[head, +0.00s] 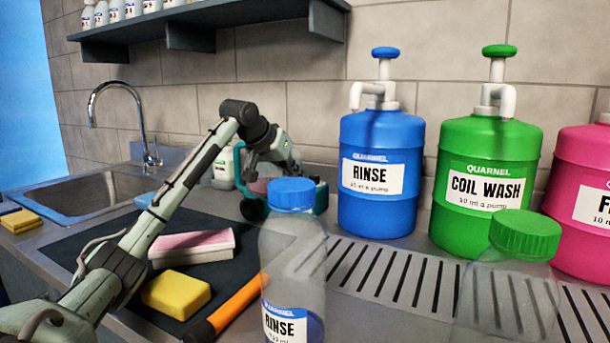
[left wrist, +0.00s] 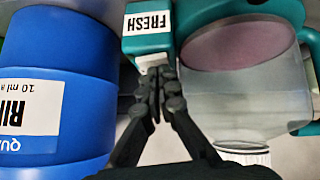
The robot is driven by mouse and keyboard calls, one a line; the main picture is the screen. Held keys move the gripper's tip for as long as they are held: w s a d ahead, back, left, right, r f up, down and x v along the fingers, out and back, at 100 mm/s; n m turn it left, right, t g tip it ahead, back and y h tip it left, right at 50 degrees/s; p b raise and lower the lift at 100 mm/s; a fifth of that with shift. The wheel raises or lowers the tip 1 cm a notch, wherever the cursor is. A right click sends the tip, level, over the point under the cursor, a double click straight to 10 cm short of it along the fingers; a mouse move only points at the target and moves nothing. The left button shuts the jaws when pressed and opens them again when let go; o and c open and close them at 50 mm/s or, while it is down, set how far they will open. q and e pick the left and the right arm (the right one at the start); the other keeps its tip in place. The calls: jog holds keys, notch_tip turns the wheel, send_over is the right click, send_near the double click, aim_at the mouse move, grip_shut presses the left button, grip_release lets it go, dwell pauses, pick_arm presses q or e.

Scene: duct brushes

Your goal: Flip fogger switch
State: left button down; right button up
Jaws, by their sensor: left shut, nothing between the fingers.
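The teal fogger (head: 321,199) stands on the counter to the left of the blue RINSE pump jug, partly hidden by my left arm and a clear bottle. In the left wrist view the fogger (left wrist: 190,22) fills the top right, with a clear tank and a teal block labelled FRESH. My left gripper (left wrist: 157,82) is shut and empty, its fingertips at the lower edge of that block. I cannot tell whether they touch it. The switch itself is not clearly visible. My right gripper is not in view.
The blue RINSE jug (head: 381,190) stands close beside the fogger, also in the left wrist view (left wrist: 55,85). A clear blue-capped bottle (head: 292,250) is in front. A green COIL WASH jug (head: 487,165) is further right. A yellow sponge (head: 176,294) lies on the dark mat.

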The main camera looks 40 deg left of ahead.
pick_arm(q)
jog(key=shift+w+d+f, duration=0.1)
jog(key=shift+d+f, duration=0.25)
jog(key=shift+f, duration=0.35)
jog(key=shift+w+d+p, duration=0.1)
jog(key=shift+d+p, duration=0.15)
jog(key=shift+p, duration=0.2)
jog(key=shift+d, duration=0.2)
jog(key=v, duration=0.9)
jog(key=shift+w+a+r+p, duration=0.25)
jog(key=shift+w+a+p, duration=0.05)
jog(key=shift+a, duration=0.05)
